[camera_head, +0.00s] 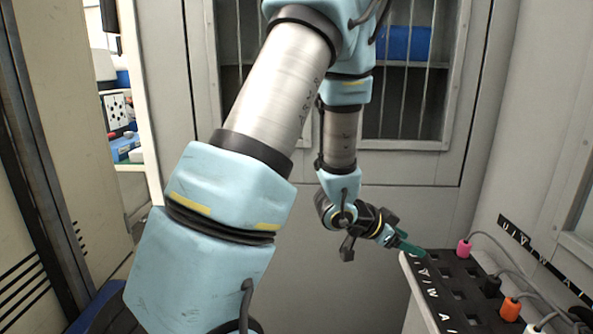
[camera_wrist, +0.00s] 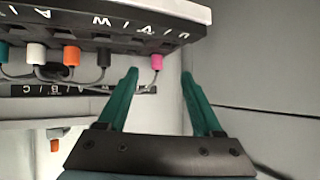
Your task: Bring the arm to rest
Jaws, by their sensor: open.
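My gripper (camera_head: 410,248) is at the end of my blue and silver arm, just left of the socket panel in the head view. In the wrist view my gripper (camera_wrist: 160,76) shows two green fingers spread apart, with nothing held between them. The pink plug (camera_head: 464,249) stands in the panel to the right of the fingers and looks apart from them. In the wrist view the pink plug (camera_wrist: 157,62) appears in the gap between the fingertips, farther off.
The black socket panel (camera_head: 447,290) carries black (camera_head: 491,285), orange (camera_head: 511,309) and white plugs with grey cables. A grey wall with a barred cabinet (camera_head: 412,110) stands behind. A beige cabinet (camera_head: 40,200) is at left. Free room lies left of my gripper.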

